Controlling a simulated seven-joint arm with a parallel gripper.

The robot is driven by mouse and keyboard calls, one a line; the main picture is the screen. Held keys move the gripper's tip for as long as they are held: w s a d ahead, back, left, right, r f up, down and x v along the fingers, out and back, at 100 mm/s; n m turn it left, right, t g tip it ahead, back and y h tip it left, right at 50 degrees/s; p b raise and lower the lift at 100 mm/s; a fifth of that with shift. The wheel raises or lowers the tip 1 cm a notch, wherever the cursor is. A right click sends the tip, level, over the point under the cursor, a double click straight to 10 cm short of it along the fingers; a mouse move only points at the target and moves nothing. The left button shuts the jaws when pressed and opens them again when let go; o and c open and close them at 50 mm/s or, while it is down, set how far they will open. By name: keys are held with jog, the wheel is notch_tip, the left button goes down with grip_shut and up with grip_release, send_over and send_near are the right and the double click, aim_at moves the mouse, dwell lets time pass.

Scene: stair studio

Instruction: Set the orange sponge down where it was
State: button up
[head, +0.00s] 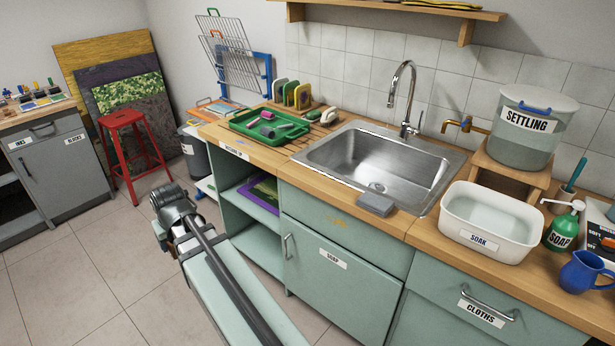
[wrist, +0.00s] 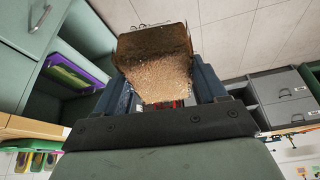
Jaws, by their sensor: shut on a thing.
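My gripper (wrist: 160,82) is shut on a sponge (wrist: 165,75) in the wrist view, with one dark finger on each side of it. The sponge has a rough, tan, grainy face and a darker brown part; I take it for the orange sponge, though it looks more brown than orange here. In the head view my arm reaches into the open space in front of the cabinets. The fingers and the sponge cannot be made out there. The place where the sponge was before cannot be told.
A wooden counter (head: 262,155) holds a green tray (head: 243,129), upright coloured pads (head: 290,94), a steel sink (head: 352,160), a grey block (head: 375,205) and a white SOAK basin (head: 490,232). A red stool (head: 124,122) stands on the left. Open shelves (head: 258,238) lie below the counter.

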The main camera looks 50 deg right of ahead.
jog(key=s+d+r+m+h, duration=0.1)
jog(key=s+d+r+m, duration=0.2)
jog(key=d, duration=1.2)
jog(key=s+d+r+m+g+h, duration=0.1)
jog(key=s+d+r+m, duration=0.2)
jog(key=d, duration=1.2)
jog(key=s+d+r+m+h, duration=0.1)
jog(key=s+d+r, duration=0.3)
jog(key=d, duration=1.1)
jog(key=w+d+r+n+y, duration=0.2)
jog(key=d+r+n, duration=0.1)
jog(key=d+n, duration=0.15)
jog(key=shift+s+a+f+n+t+y, duration=0.1)
jog(key=shift+a+f+n+t+y, duration=0.15)
jog(key=shift+f+n, duration=1)
jog(key=shift+s+f+n+t+y, duration=0.15)
jog(key=shift+f+n+y, duration=0.15)
jog(key=shift+f, duration=1.9)
jog(key=shift+s+a+f+n+t+y, duration=0.1)
jog(key=shift+a+f+n+t+y, duration=0.4)
jog(key=shift+f, duration=1.25)
jog(key=shift+d+f+g, duration=0.1)
jog(key=shift+d+g, duration=0.2)
jog(key=shift+d, duration=0.05)
